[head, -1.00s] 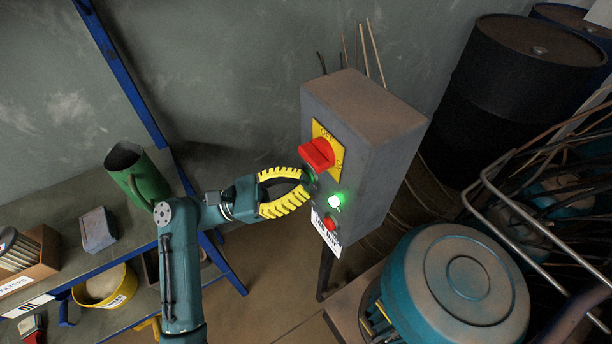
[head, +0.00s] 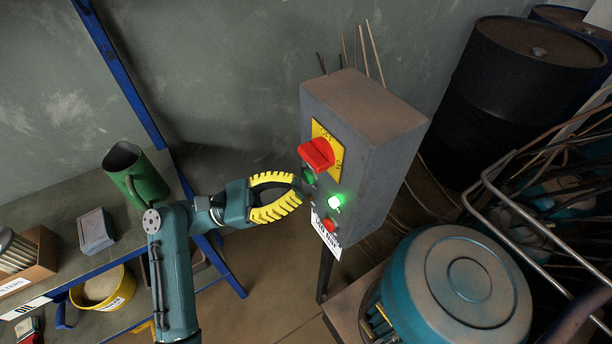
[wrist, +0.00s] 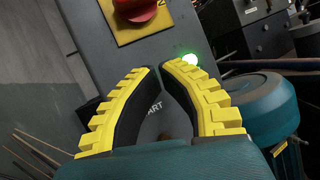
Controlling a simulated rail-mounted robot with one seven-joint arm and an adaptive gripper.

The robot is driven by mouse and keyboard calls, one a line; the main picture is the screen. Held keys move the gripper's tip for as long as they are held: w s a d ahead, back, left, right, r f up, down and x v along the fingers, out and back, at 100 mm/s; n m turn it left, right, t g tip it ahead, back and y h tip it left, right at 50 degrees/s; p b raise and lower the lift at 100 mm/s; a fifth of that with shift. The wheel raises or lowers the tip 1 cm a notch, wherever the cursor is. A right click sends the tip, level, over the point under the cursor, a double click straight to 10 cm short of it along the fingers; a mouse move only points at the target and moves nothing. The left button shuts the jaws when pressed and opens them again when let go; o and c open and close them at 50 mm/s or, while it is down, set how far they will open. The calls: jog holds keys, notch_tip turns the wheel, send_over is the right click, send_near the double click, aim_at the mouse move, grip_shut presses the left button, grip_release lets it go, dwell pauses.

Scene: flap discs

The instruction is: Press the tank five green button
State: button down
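The grey control box (head: 375,150) stands on a post at centre right in the head view. Its green button (head: 308,175) is dark green, below the red rotary switch (head: 317,154), and partly hidden. A green lamp (head: 335,202) is lit; it also glows in the wrist view (wrist: 190,59). A red button (head: 329,225) sits lower. My gripper (head: 299,186) has yellow-backed fingers with tips together, empty, just in front of the panel near the green button. In the wrist view my fingers (wrist: 159,70) cover the green button; part of a START label shows between them.
A white label (head: 325,238) hangs low on the box; its text is hard to read. A teal motor-like drum (head: 455,285) stands to the lower right, with metal rails beside it. A bench with a green jug (head: 145,180) is at left. Dark barrels (head: 520,85) stand behind.

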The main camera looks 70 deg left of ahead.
jog(key=s, duration=0.3)
jog(key=s+b, duration=0.1)
jog(key=s, duration=0.1)
jog(key=shift+d, duration=0.35)
